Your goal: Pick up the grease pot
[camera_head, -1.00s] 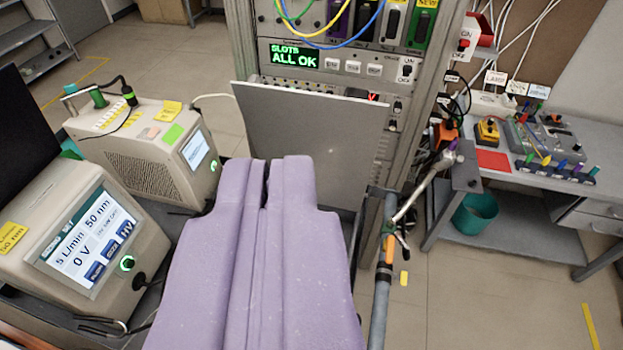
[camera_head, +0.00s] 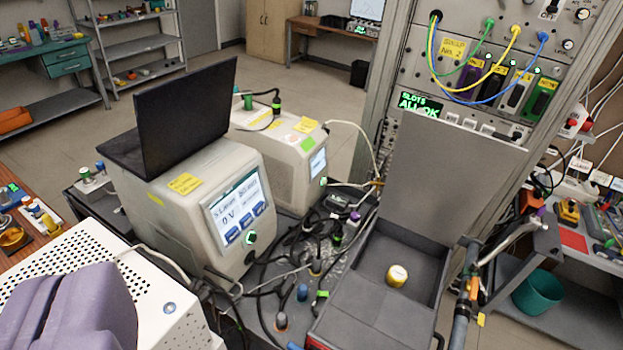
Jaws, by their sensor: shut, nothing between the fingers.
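A small round pot with a pale yellow top (camera_head: 397,275), which looks like the grease pot, stands in the dark grey open tray (camera_head: 365,320) right of centre. No label on it can be read. My purple gripper (camera_head: 72,300) is at the lower left, cut off by the picture edge. It is shut and empty, well to the left of the pot and apart from it, in front of a white perforated box.
The white perforated box (camera_head: 130,290) is beside my gripper. A beige instrument (camera_head: 190,200) with a screen and a laptop (camera_head: 185,110) on top stands between gripper and tray. Cables and connectors (camera_head: 320,245) crowd the tray's left side. A grey panel (camera_head: 440,190) rises behind the tray.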

